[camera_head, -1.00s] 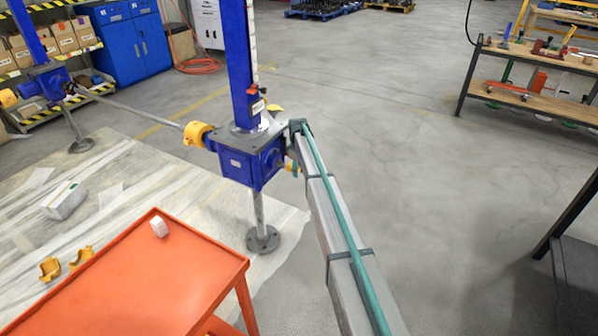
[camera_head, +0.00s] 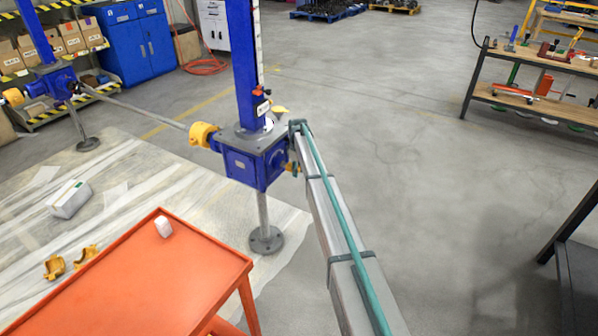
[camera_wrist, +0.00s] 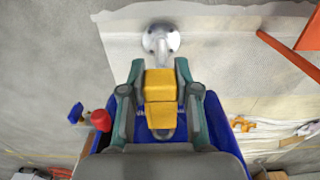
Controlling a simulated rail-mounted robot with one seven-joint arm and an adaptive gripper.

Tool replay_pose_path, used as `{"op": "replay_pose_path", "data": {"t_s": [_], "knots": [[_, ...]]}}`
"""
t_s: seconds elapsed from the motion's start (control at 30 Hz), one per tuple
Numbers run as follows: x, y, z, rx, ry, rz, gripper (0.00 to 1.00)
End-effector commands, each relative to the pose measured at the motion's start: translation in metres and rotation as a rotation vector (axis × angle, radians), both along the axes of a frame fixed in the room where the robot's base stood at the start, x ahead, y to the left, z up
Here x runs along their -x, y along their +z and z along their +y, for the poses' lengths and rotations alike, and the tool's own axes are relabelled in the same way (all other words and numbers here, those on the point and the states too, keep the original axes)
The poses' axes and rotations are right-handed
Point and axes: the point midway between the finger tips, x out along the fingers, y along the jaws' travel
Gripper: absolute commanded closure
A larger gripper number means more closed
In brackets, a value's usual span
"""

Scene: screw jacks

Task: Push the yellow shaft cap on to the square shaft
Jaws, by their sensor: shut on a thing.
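The yellow shaft cap (camera_wrist: 160,86) sits between the two teal fingers of my gripper (camera_wrist: 159,74) in the wrist view, and my gripper is shut on it. In the head view a bit of yellow shows beside my gripper (camera_head: 295,166), at the right side of the blue screw jack (camera_head: 240,167). The jack's blue body also shows behind the fingers in the wrist view (camera_wrist: 215,122). The square shaft is hidden from both views, so I cannot tell how far the cap is on it.
An orange table (camera_head: 165,275) with a small white block (camera_head: 163,227) stands at front left. Yellow half covers (camera_head: 55,266) lie on the floor sheet. A yellow coupling (camera_head: 203,134) and long rod (camera_head: 140,108) join a second jack (camera_head: 50,80).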

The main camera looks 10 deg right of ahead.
Motion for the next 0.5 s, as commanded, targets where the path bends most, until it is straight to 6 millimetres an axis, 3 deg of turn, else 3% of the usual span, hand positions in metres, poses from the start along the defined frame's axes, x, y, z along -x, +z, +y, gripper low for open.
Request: {"op": "replay_pose_path", "data": {"t_s": [0.5], "knots": [[-0.0077,0.0001,0.0096,0.0,0.001,0.0,1.0]]}}
